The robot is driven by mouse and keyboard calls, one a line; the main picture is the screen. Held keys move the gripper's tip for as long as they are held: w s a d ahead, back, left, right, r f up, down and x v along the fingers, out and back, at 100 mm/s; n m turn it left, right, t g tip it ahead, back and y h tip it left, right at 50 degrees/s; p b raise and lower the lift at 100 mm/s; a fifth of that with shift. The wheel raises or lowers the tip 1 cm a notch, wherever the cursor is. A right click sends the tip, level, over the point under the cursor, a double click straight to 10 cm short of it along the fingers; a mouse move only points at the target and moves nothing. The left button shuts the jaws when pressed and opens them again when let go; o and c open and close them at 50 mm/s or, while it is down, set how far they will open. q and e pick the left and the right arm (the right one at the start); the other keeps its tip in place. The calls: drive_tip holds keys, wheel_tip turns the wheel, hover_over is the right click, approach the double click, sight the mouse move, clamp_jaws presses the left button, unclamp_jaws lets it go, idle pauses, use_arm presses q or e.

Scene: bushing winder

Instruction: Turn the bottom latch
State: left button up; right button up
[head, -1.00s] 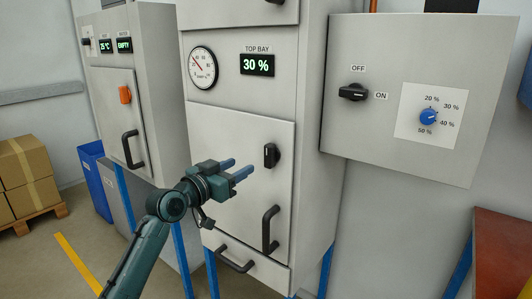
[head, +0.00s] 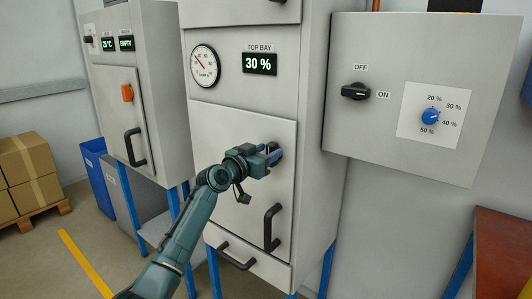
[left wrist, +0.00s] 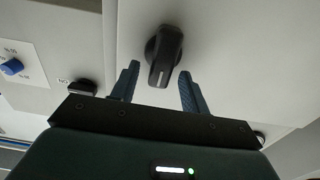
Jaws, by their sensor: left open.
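The bottom latch is a black turn handle (head: 278,149) on the lower door (head: 225,125) of the middle grey cabinet, and my gripper partly hides it in the head view. In the left wrist view the latch (left wrist: 163,55) shows whole, a round base with a raised grip bar. My left gripper (head: 270,155) is open in front of the door, its blue fingers reaching toward the latch. In the left wrist view the fingers (left wrist: 159,75) stand apart, one on each side of the grip bar, with gaps visible. My right gripper is not in view.
A black door handle (head: 272,227) sits below the latch, and a drawer handle (head: 237,256) lower down. To the right is a control box with an OFF/ON switch (head: 355,91) and blue dial (head: 430,117). A display (head: 259,64) reads 30 %.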

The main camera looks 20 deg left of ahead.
use_arm(q)
drive_tip(key=shift+c, duration=0.3)
drive_tip(key=c, duration=0.9)
drive_tip(key=shift+n, duration=0.3)
drive_tip(key=n, duration=0.4)
drive_tip(key=shift+w+a, duration=0.1)
drive_tip(key=shift+a, duration=0.25)
drive_tip(key=n+p, duration=0.1)
drive_tip(key=n, duration=0.3)
drive_tip(key=f+n+p, duration=0.1)
drive_tip(key=n, duration=0.4)
drive_tip(key=a+n+p, duration=0.1)
drive_tip(key=n, duration=0.3)
drive_tip(key=shift+w+f+p, duration=0.15)
drive_tip(key=shift+f+p, duration=0.2)
drive_tip(key=shift+p, duration=0.05)
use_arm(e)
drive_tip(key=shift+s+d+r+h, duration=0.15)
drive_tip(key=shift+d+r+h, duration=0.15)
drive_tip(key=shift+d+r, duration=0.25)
use_arm(q)
drive_tip(key=shift+n, duration=0.3)
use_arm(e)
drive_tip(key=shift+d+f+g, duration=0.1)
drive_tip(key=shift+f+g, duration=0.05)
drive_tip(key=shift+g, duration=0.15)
